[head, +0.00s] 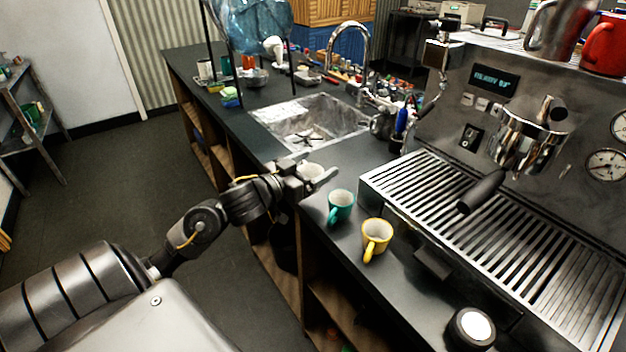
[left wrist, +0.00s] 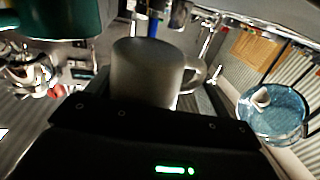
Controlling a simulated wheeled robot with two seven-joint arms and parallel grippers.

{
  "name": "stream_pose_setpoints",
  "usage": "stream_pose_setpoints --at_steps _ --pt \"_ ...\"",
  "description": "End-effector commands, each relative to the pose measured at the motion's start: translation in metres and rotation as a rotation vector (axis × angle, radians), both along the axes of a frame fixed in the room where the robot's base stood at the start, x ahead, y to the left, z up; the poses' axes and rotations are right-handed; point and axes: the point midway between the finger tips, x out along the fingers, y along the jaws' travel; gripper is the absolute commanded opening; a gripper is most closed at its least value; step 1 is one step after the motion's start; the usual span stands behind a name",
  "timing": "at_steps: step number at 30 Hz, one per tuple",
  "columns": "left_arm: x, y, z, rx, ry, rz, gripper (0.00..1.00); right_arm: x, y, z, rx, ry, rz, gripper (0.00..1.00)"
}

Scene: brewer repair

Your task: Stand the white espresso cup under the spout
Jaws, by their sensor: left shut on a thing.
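The white espresso cup (head: 311,170) is at the counter's front edge, left of the green cup, partly hidden by my left gripper (head: 312,177). My left gripper is shut on it. In the left wrist view the cup (left wrist: 147,72) looks grey in shadow and upright, its handle to the right. I cannot tell whether its base touches the counter. The espresso machine (head: 455,115) stands at the right, with its group head (head: 530,135) and black handle (head: 482,192) above the slatted drip tray (head: 490,240). The spout cannot be made out clearly. My right gripper is not in view.
A green cup (head: 341,206) and a yellow cup (head: 376,239) stand on the dark counter between my gripper and the machine. A sink (head: 310,120) lies behind. A round black item with a white top (head: 474,327) is at the front. The drip tray is bare.

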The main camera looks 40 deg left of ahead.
Motion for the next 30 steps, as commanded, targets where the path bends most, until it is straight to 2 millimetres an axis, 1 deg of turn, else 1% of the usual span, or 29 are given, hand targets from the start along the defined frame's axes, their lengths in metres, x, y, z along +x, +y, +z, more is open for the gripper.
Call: stream_pose_setpoints --at_steps 4,7,9,13,18,25,26,30 --pt "0.002 0.002 -0.003 0.000 -0.001 0.000 0.52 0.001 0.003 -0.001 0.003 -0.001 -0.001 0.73" --pt "0.010 0.007 -0.016 -0.002 0.001 0.001 0.52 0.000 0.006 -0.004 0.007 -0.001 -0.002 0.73" --pt "0.009 0.006 -0.024 -0.006 0.004 0.000 0.52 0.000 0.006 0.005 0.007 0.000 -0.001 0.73" --pt "0.009 0.006 -0.037 -0.002 0.001 0.000 0.52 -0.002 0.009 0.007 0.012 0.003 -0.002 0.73" --pt "0.009 0.006 -0.040 0.001 -0.001 0.000 0.52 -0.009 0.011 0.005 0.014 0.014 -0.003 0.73" --pt "0.009 0.006 -0.043 0.000 -0.001 0.000 0.52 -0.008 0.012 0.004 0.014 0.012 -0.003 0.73" --pt "0.008 0.006 -0.044 0.000 0.000 0.000 0.82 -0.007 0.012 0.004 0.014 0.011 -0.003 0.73" --pt "0.008 0.006 -0.043 0.000 0.000 0.000 1.00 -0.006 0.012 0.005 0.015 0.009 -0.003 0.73"
